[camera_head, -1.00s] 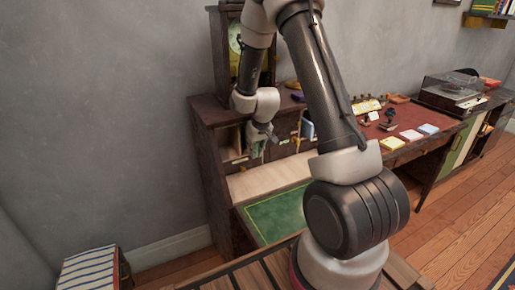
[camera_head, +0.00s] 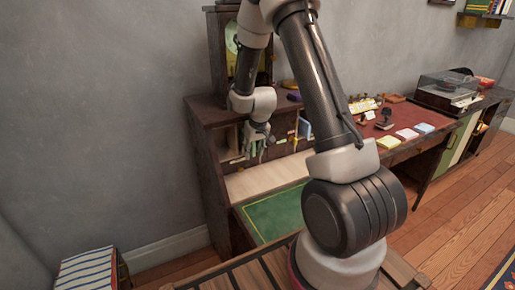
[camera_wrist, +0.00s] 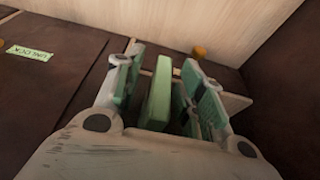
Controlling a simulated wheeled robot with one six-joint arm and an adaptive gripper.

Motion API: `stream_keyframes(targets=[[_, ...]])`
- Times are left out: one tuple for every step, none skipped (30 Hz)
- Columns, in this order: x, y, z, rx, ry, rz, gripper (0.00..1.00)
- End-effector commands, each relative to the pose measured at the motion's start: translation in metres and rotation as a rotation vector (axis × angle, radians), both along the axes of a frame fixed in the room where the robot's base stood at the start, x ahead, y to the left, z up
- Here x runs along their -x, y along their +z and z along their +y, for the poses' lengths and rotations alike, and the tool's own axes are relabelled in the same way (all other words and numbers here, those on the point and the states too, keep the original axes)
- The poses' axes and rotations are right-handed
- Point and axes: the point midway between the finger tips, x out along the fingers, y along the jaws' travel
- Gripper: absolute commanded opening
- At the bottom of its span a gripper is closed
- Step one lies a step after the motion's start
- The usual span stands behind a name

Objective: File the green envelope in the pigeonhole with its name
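The green envelope (camera_wrist: 158,92) stands on edge between the two green-padded fingers of my gripper (camera_wrist: 167,90) in the wrist view. Gaps show between the envelope and both finger pads, so my gripper looks open around it. In the head view my gripper (camera_head: 259,140) is at the pigeonholes on the left of the desk's back. A pale wooden interior wall is beyond the fingers in the wrist view. A green name label (camera_wrist: 30,52) is on dark wood to the left; I cannot read it surely. The envelope's lower part is hidden by my gripper.
A green writing mat (camera_head: 278,214) lies on the desk below the pigeonholes. A clock (camera_head: 232,45) stands on top at the left. Blue items (camera_head: 304,128) stand in a compartment right of my gripper.

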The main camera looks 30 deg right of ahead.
Motion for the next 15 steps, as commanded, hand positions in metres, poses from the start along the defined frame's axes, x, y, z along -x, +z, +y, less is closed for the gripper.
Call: stream_keyframes(targets=[[-0.042,0.02,-0.002,0.01,0.009,-0.083,0.39],[-0.041,0.021,-0.002,0.01,0.008,-0.082,0.39],[-0.039,0.023,-0.002,0.01,0.008,-0.081,0.39],[-0.037,0.025,-0.003,0.01,0.008,-0.08,0.39],[-0.035,0.027,-0.003,0.01,0.007,-0.079,0.39],[-0.03,0.032,-0.003,0.01,0.007,-0.077,0.39],[-0.027,0.035,-0.004,0.009,0.006,-0.076,0.39],[-0.023,0.039,-0.004,0.009,0.006,-0.075,0.39],[-0.018,0.046,-0.004,0.009,0.005,-0.074,0.39],[-0.014,0.05,-0.004,0.009,0.004,-0.073,0.39],[-0.01,0.055,-0.005,0.008,0.003,-0.071,0.39],[-0.004,0.06,-0.005,0.009,0.002,-0.068,0.39],[0.001,0.064,-0.006,0.008,0.001,-0.065,0.39],[0.005,0.067,-0.006,0.008,0.0,-0.061,0.39],[0.01,0.071,-0.007,0.008,-0.001,-0.057,0.39]])
